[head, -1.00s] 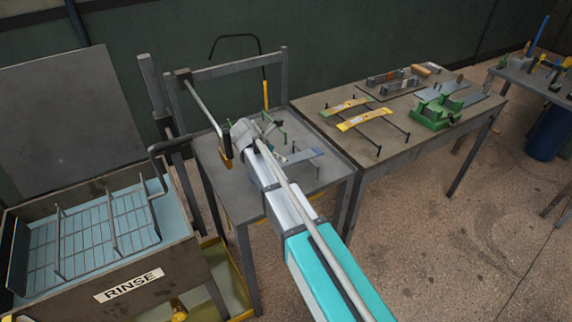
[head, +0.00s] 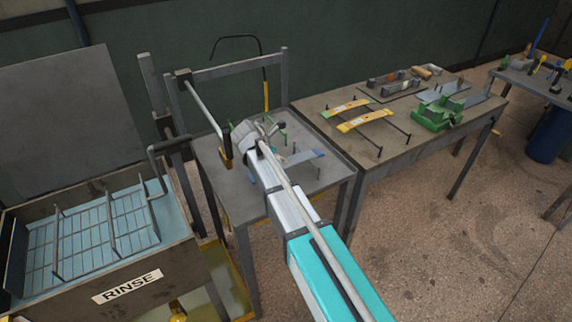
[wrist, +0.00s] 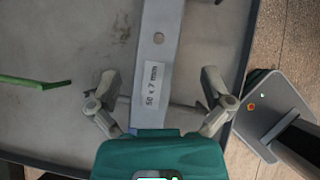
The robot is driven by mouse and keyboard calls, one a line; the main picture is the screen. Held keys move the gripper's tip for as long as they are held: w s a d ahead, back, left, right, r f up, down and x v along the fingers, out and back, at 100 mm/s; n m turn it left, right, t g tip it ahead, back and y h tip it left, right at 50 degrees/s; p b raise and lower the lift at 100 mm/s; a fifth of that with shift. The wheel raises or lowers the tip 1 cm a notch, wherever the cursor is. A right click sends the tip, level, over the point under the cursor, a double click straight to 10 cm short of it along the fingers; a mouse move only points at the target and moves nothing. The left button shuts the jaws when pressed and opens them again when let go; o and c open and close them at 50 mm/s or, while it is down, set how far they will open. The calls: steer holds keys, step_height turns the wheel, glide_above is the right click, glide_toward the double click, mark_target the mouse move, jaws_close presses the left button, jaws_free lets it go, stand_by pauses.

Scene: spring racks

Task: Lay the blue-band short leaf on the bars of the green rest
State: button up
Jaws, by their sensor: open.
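The blue-band short leaf, a grey metal strip, shows in the head view (head: 302,157) on the small table, with a blue patch near its right end. In the wrist view the strip (wrist: 157,50) runs lengthwise between my fingers, with a hole and a label reading "50 x 7 mm". My gripper (wrist: 158,92) is open, one finger on each side of the strip, with gaps between. In the head view my gripper (head: 268,128) is partly hidden by my arm.
A rinse tank (head: 100,255) with a wire basket stands at left. A hanging rod with an amber end (head: 225,155) is close to my gripper's left. The right-hand table (head: 390,150) holds yellow and green-banded leaves on dark bars and a green vise (head: 436,113).

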mark_target(293, 158)
steer(key=shift+b+x, duration=2)
steer(key=shift+x, duration=0.55)
steer(key=shift+w+d+f+b, duration=0.25)
steer(key=shift+d+f+b, duration=0.05)
steer(key=shift+f+b, duration=0.15)
steer(key=c, duration=1.2)
steer(key=shift+r, duration=0.2)
step_height(293, 158, up, 3)
steer(key=p, duration=0.3)
steer(key=shift+r+p, duration=0.1)
steer(key=shift+p, duration=0.3)
steer(key=shift+c, duration=0.2)
steer(key=s+a+r+p, duration=0.2)
steer(key=s+r+p, duration=0.7)
steer(key=s, duration=0.4)
steer(key=shift+s+a+r, duration=0.25)
steer(key=shift+s+a, duration=0.1)
